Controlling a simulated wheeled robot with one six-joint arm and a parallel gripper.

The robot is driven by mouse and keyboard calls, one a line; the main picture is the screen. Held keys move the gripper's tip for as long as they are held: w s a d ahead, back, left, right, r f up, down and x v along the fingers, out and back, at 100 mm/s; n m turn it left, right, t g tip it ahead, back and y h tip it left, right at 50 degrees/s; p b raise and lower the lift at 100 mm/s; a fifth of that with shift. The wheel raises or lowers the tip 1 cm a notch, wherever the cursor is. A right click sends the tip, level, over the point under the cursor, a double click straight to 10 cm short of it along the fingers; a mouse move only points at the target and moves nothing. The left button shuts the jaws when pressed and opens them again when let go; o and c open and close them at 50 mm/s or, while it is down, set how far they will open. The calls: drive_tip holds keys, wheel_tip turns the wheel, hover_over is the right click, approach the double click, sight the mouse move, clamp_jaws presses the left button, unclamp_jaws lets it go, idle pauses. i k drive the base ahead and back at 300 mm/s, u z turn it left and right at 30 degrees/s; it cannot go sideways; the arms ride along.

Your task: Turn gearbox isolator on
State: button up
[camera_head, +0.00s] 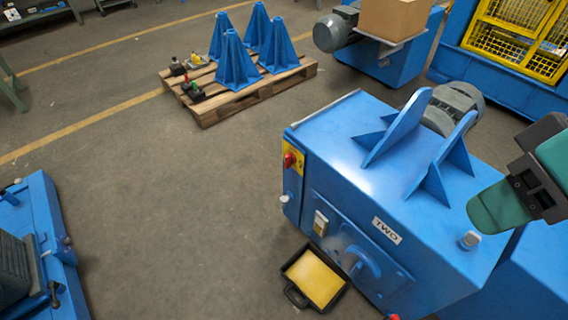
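A red rotary switch knob on a yellow plate (290,160) is on the upper left end of the blue machine (350,145), which bears a "TWO" label (387,231). It looks like an isolator, but no label naming it is readable, and the knob's position is too small to tell. A small pale switch box with a yellowish part (320,223) sits lower on the same face. My gripper (520,185), dark with teal parts, is at the right edge above the machine, well apart from the red knob. It is partly cut off, and its opening cannot be made out.
A black tray with a yellow inside (315,278) lies on the floor before the machine. A pallet (245,95) with blue cone-like stands is behind. Two upright blue brackets (400,125) rise from the machine's top. Another blue machine (40,250) is at left; floor between is clear.

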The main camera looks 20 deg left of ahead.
sight(289, 159)
drive_tip(key=u, duration=0.05)
drive_tip(key=k, duration=0.6)
drive_tip(key=u, duration=0.65)
drive_tip(key=i, duration=1.05)
drive_tip(key=z, duration=0.05)
